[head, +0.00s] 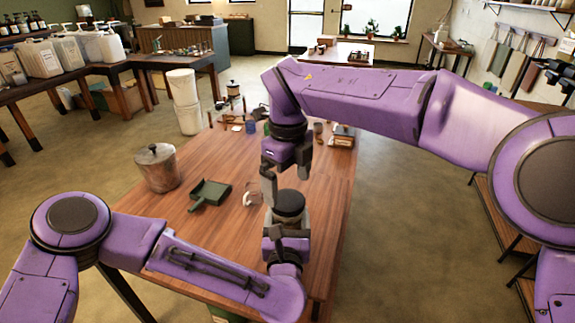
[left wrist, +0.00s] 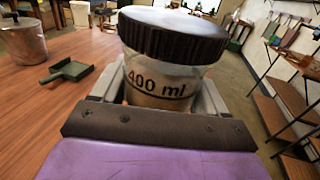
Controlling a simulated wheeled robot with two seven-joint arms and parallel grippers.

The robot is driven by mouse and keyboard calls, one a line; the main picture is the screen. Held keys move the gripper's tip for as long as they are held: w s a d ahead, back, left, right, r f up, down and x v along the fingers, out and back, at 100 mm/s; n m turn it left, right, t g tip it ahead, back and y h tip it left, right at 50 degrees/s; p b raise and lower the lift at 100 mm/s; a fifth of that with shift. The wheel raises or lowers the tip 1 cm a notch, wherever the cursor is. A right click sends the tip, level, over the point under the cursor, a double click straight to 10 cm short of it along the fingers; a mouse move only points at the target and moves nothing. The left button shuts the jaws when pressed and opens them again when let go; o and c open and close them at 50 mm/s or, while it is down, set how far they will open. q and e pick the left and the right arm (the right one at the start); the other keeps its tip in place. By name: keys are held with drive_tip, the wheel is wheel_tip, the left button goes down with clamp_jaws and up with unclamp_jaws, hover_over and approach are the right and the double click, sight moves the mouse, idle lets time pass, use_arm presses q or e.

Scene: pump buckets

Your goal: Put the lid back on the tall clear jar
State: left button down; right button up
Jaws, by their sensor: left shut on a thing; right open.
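A clear jar marked "400 ml" (left wrist: 160,85) is held upright between the fingers of my left gripper (head: 288,222). Its contents look pale brown. A dark ribbed lid (left wrist: 172,35) sits over the jar's mouth and looks slightly tilted in the left wrist view; I cannot tell whether it is screwed down. The lid's dark top (head: 289,200) also shows in the head view. My right gripper (head: 286,178) is open and points down just above the lid, apart from it as far as I can see. It does not show in the left wrist view.
A metal pot with a lid (head: 156,168) and a green dustpan (head: 209,194) stand on the wooden table (head: 225,245) to the left. A clear glass mug (head: 252,194) is close left of the jar. A blue cup (head: 251,127) and small items lie farther back.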

sight(289, 200)
drive_tip(key=shift+f, duration=1.9)
drive_tip(key=c, duration=1.1)
drive_tip(key=shift+o, duration=0.2)
drive_tip(key=m, duration=0.6)
drive_tip(key=shift+m, duration=0.3)
drive_tip(key=o, duration=1.1)
drive_tip(key=shift+d, duration=0.1)
wheel_tip(289, 200, up, 12)
